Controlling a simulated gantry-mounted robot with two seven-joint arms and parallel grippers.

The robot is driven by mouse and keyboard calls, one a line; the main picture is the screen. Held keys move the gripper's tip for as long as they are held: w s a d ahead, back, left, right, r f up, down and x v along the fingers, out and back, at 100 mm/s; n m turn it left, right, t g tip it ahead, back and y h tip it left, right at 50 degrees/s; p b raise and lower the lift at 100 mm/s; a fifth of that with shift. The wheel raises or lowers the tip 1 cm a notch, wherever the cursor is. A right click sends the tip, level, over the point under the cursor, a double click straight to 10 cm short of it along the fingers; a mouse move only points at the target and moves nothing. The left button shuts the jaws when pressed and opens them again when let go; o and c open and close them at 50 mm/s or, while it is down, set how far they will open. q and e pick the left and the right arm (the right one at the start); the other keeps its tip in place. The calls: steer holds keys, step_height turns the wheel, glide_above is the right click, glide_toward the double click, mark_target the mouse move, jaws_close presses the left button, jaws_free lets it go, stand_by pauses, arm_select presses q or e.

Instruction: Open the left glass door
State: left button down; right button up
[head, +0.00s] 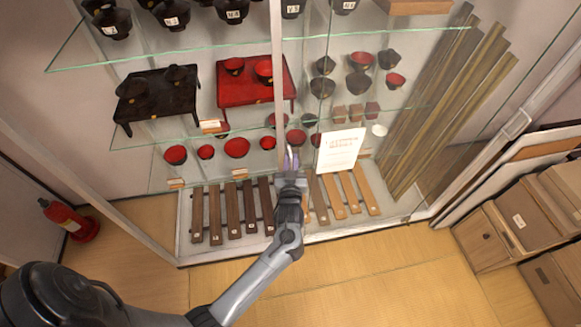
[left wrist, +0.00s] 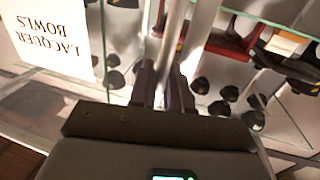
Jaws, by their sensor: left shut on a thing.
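The left glass door is a clear pane in the front of a display cabinet. A pale metal upright (head: 277,75) runs down the middle of the cabinet front, at the door's edge. My left gripper (head: 290,163) is at the lower part of this upright. In the left wrist view, my gripper (left wrist: 167,78) has its two dark fingers on either side of a metal strip (left wrist: 173,40) and is shut on it. Whether the strip is a handle or the door's frame is unclear. The door looks closed. My right gripper is not in view.
Glass shelves hold black and red lacquer bowls (head: 236,148) and small tables (head: 155,100). A white sign (head: 340,150) stands right of my gripper. A fire extinguisher (head: 70,220) stands at left, wooden boxes (head: 525,215) at right. The tatami floor (head: 390,265) in front is clear.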

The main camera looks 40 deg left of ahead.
arm_select(q)
steer(key=shift+w, duration=0.1)
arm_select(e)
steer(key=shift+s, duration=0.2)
arm_select(q)
steer(key=c, duration=1.3)
jaws_free()
steer(key=shift+s, duration=0.2)
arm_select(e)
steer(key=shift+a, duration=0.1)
